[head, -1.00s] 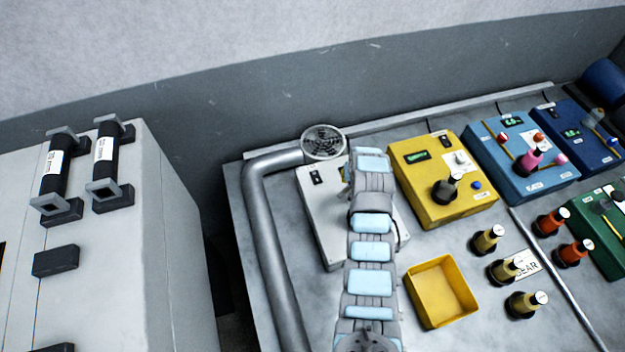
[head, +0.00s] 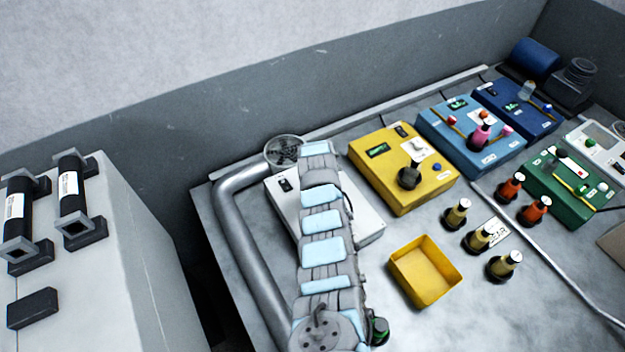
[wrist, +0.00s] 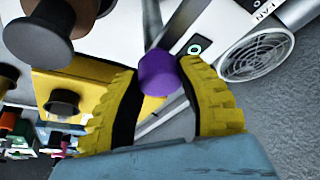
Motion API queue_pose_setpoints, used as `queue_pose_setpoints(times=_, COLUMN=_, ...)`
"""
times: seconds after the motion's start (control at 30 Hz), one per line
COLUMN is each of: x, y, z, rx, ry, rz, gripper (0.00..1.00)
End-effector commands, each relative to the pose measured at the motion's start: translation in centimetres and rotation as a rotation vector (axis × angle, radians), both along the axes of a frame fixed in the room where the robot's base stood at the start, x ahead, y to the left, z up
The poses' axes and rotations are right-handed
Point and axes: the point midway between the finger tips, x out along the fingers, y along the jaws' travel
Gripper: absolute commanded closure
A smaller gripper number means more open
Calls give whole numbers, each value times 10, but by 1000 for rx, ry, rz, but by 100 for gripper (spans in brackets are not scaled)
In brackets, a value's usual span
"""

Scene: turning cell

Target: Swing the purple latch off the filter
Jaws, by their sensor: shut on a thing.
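The purple knob of the latch (wrist: 158,74) shows in the wrist view, between the yellow padded fingertips of my gripper (wrist: 160,84). My gripper is shut on it. The latch's arm cannot be clearly told from the pale bars behind the knob. The white fan box (wrist: 212,24), with its "FAN" label and round grille (wrist: 256,54), lies just beyond. In the head view the white box (head: 366,222) is partly covered by my arm, which also hides my gripper and the latch. I cannot tell which part is the filter.
A silver duct (head: 232,215) with a round grille (head: 285,150) runs left of the white box. A yellow box with a dark knob (head: 390,170) stands to its right. An open yellow tray (head: 425,272) and several bottles (head: 480,236) stand on the grey bench nearer the front right.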

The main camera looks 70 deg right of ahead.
Motion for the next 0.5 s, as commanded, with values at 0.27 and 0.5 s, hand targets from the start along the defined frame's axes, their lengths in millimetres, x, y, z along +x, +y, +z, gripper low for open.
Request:
queue_pose_setpoints(times=0.27, x=-7, y=-3, z=-3, rx=3, ry=0, rz=-26, gripper=100)
queue_pose_setpoints(times=0.5, x=-7, y=-3, z=-2, rx=4, ry=0, rz=-27, gripper=100)
